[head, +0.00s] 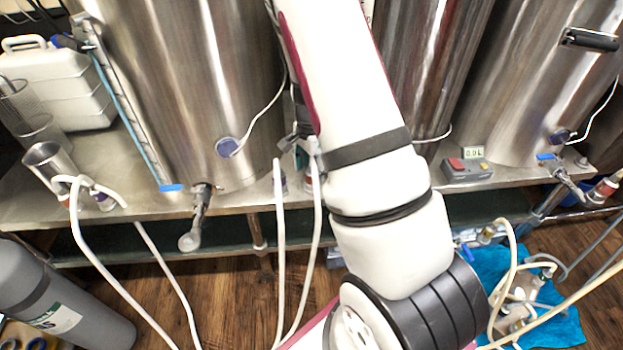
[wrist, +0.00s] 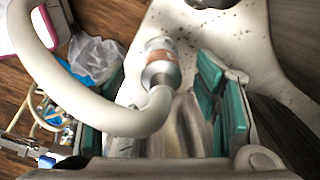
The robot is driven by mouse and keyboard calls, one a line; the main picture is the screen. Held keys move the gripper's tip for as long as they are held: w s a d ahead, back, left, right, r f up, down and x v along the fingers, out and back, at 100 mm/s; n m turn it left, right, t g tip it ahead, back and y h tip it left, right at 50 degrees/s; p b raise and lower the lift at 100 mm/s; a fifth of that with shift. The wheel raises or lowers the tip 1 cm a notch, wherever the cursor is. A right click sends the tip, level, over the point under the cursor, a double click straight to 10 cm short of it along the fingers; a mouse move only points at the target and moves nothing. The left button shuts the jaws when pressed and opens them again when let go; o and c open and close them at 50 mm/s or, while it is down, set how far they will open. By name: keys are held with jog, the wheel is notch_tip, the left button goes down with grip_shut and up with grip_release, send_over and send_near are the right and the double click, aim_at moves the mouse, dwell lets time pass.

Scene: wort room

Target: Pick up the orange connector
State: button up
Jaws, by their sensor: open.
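The orange connector (wrist: 160,62) shows in the wrist view as a silver fitting with an orange band, at the end of a thick white hose (wrist: 92,112). My gripper (wrist: 162,85) is open, with teal-padded fingers on the left and right of the connector in the picture. The connector is not gripped, and its exact depth between the fingers is unclear. The hose bends across in front of the left finger and hides part of it. In the head view my arm covers most of the gripper area, and I cannot make out this connector there.
Steel tanks (head: 220,70) stand on a metal bench (head: 125,195), with white hoses hanging over its front edge. A small controller (head: 467,169) sits on the bench at right. A grey cylinder (head: 62,300) stands front left. A pump (head: 522,305) lies on a blue cloth at right.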

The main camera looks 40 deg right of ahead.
aim_at(311, 172)
notch_tip(311, 172, down, 3)
jog(key=shift+w+d+f+b, duration=0.1)
jog(key=shift+f+b, duration=0.1)
jog(key=shift+b, duration=0.35)
jog(key=c, duration=1.3)
jog(key=shift+c, duration=0.2)
jog(key=shift+r, duration=0.15)
notch_tip(311, 172, up, 10)
jog(key=p, duration=0.3)
jog(key=shift+p, duration=0.35)
jog(key=shift+r+p, duration=2)
jog(key=shift+r, duration=0.2)
